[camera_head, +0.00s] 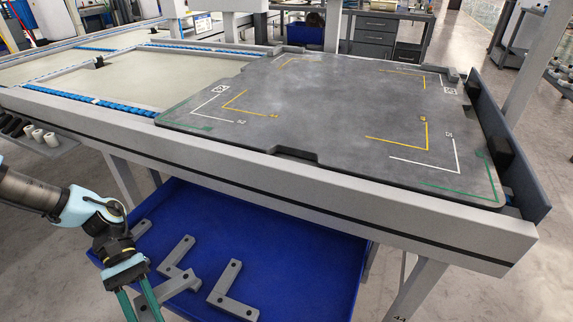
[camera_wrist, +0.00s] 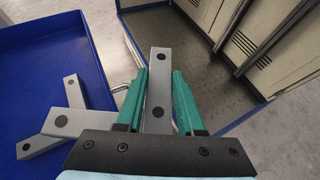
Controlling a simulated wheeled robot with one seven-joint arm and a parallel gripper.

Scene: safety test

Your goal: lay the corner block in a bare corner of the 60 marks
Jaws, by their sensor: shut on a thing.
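My gripper (camera_head: 138,306) points down at the lower left of the head view, by the front left of the blue bin. In the wrist view its green fingers (camera_wrist: 158,102) are shut on a grey corner block (camera_wrist: 159,66). One arm of the block, with two dark holes, sticks out past the fingertips; its other arm is mostly hidden. The dark grey plate (camera_head: 330,110) on the table has nested white, yellow and green corner marks. No block lies on it. The mark labels, such as the one by the front right (camera_head: 449,134), are too small to read surely.
The blue bin (camera_head: 310,275) under the table holds loose grey corner blocks (camera_head: 232,291), also seen in the wrist view (camera_wrist: 70,120). The table's front rail (camera_head: 300,183) stands between bin and plate. A dark upright panel (camera_head: 510,140) borders the plate's right side.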

